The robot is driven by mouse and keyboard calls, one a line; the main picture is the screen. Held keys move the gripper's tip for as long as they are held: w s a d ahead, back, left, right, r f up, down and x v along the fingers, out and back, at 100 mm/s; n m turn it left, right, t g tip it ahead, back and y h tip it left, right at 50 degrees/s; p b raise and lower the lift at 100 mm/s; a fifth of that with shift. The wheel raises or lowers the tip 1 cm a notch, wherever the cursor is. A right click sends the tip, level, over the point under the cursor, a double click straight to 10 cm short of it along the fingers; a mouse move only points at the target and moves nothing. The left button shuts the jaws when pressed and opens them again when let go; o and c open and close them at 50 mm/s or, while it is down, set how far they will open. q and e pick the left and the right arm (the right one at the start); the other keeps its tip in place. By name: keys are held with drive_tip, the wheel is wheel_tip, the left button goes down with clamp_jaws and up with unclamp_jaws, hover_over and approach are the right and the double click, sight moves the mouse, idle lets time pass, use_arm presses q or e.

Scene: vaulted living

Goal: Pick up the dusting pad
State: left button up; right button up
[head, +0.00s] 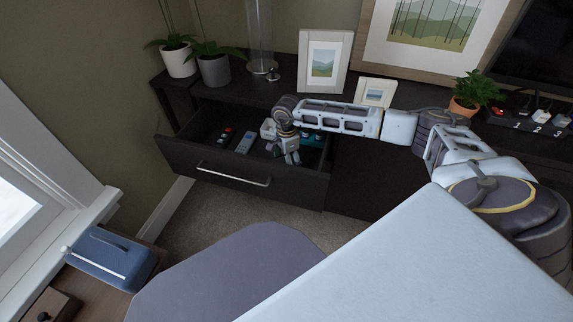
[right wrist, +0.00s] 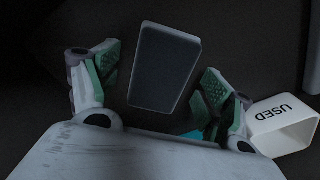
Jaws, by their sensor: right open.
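A dark grey-blue rectangular pad with a pale edge, which looks like the dusting pad (right wrist: 165,68), lies in the drawer in the right wrist view. My right gripper (right wrist: 152,90) is open above the pad, with one green-padded finger on each side. I cannot tell whether either finger touches the pad. In the head view my right gripper (head: 290,157) reaches down into the open dark drawer (head: 235,178), near its right end. The pad cannot be made out there. My left gripper is not in view.
A white container marked USED (right wrist: 283,124) stands close beside the right finger. Picture frames (head: 323,63) and potted plants (head: 214,66) stand on the cabinet top.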

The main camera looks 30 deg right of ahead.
drive_tip(key=shift+c, duration=0.5)
drive_tip(key=c, duration=1.2)
drive_tip(key=shift+o, duration=0.2)
drive_tip(key=shift+r, duration=0.1)
